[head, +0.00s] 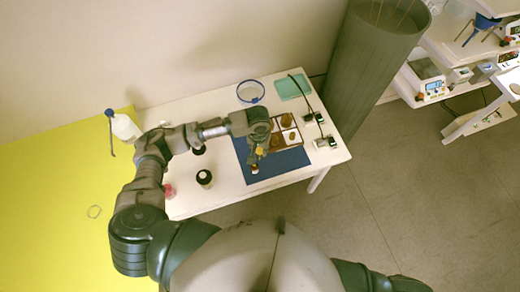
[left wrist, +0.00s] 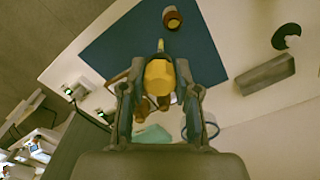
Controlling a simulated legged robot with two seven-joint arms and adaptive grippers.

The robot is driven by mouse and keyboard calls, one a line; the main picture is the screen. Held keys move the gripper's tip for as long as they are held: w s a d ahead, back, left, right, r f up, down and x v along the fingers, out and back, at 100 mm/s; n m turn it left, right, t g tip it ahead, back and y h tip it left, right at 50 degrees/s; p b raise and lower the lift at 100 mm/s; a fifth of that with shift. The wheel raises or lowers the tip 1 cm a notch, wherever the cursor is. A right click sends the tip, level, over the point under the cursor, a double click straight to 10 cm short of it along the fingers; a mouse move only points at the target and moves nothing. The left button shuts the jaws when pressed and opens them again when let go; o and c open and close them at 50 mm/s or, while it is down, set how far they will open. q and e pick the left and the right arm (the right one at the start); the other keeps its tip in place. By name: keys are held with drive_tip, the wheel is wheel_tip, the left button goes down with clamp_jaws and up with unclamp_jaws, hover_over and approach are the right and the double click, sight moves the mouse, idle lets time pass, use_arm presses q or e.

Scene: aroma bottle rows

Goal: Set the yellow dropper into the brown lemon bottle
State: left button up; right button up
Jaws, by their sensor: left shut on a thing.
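My left gripper (head: 257,150) is shut on the yellow dropper (left wrist: 158,77) and holds it over the blue mat (head: 284,162). In the left wrist view my left gripper's fingers (left wrist: 158,68) are on both sides of the yellow body, and its narrow tip points toward the small brown bottle (left wrist: 172,18). The bottle stands on the mat, also seen in the head view (head: 254,169), just beyond the dropper tip. The tip looks apart from the bottle. A label on the bottle is too small to read. My right gripper is not in view.
A wooden tray (head: 301,141) with brown items is right of my gripper. A blue ring (head: 251,91), a teal pad (head: 292,86) and cabled devices (head: 325,143) lie around the mat.

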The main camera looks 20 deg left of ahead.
use_arm(q)
drive_tip(key=shift+a, duration=0.1)
drive_tip(key=shift+s+a+f+p, duration=0.2)
drive_tip(key=shift+a+f+p, duration=0.25)
drive_tip(key=shift+a+p, duration=0.1)
drive_tip(key=shift+s+a+f+p, duration=0.25)
drive_tip(key=shift+a+f+p, duration=0.15)
drive_tip(key=shift+f, duration=0.3)
drive_tip(key=shift+f+p, duration=0.1)
drive_tip(key=shift+p, duration=0.5)
drive_tip(key=shift+f, duration=0.15)
drive_tip(key=shift+f+b, duration=0.4)
drive_tip(key=shift+f, duration=1.75)
drive_tip(key=shift+f, duration=0.1)
